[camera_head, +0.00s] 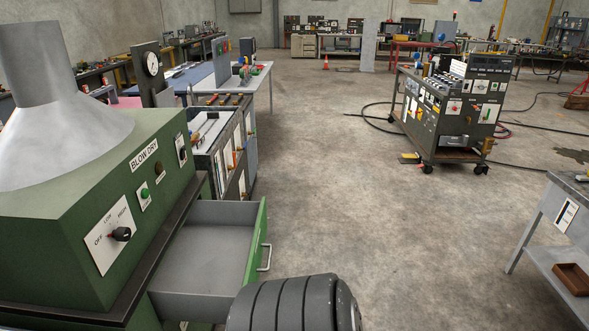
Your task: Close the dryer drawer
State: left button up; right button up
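The green dryer (150,190), labelled BLOW DRY, stands at the left of the head view, with a grey metal cone on top. Its front panel has a dial, a green button and switches. The dryer drawer (215,240) below the panel stands open, pulled out to the right. Its grey inside looks empty where visible. The green drawer front (257,235) carries a metal bar handle (265,257). Neither of my grippers is in view, and nothing is seen touching the handle.
A wheeled equipment cart (447,115) stands at right, with dark cables on the floor around it. A grey table (555,215) is at the right edge. A tool cabinet (225,150) stands just behind the dryer. The concrete floor right of the drawer is clear.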

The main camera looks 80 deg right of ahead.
aim_at(217, 252)
jog(key=z, duration=2.25)
